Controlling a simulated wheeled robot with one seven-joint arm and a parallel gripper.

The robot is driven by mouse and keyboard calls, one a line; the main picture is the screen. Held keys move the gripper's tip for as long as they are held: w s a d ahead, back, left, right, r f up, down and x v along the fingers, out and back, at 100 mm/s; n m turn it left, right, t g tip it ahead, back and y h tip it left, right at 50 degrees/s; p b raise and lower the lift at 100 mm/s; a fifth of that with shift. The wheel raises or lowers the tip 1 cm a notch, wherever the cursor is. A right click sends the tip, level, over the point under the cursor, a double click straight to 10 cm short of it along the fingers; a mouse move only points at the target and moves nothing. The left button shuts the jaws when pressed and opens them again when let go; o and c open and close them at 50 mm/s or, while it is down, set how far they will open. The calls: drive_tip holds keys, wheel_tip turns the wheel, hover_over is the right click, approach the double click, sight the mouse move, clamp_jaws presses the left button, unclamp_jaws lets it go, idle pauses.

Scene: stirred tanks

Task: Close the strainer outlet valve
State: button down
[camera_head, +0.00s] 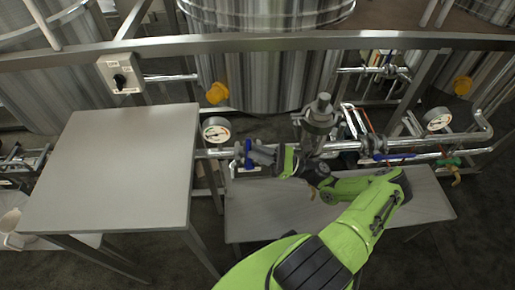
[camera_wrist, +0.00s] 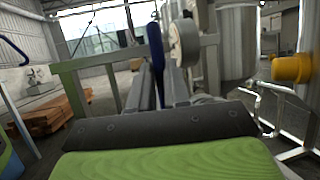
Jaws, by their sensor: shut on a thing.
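A blue valve lever (camera_head: 248,151) stands on the pipe left of a grey vertical strainer-like body (camera_head: 318,117). My gripper (camera_head: 257,155) reaches it from the right, its jaws shut on this lever. In the wrist view the blue lever (camera_wrist: 155,45) stands upright at the tips of the grey fingers (camera_wrist: 158,85). The valve body under the lever is mostly hidden by my gripper. A second blue lever (camera_head: 393,156) lies along the pipe to the right of the strainer. I cannot tell from any label which lever is the strainer outlet.
Pressure gauges stand left (camera_head: 216,130) and right (camera_head: 437,119) on the pipework. A grey table (camera_head: 115,165) stands at left, and a low bench (camera_head: 250,215) lies under the pipes. A steel rail (camera_head: 250,42) crosses in front of the tanks, bearing a switch box (camera_head: 121,74).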

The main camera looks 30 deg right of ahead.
idle(0.3)
drive_tip(key=c, duration=1.1)
unclamp_jaws()
drive_tip(key=b+v, duration=0.3)
drive_tip(key=v, duration=1.3)
drive_tip(key=shift+a+f, duration=0.1)
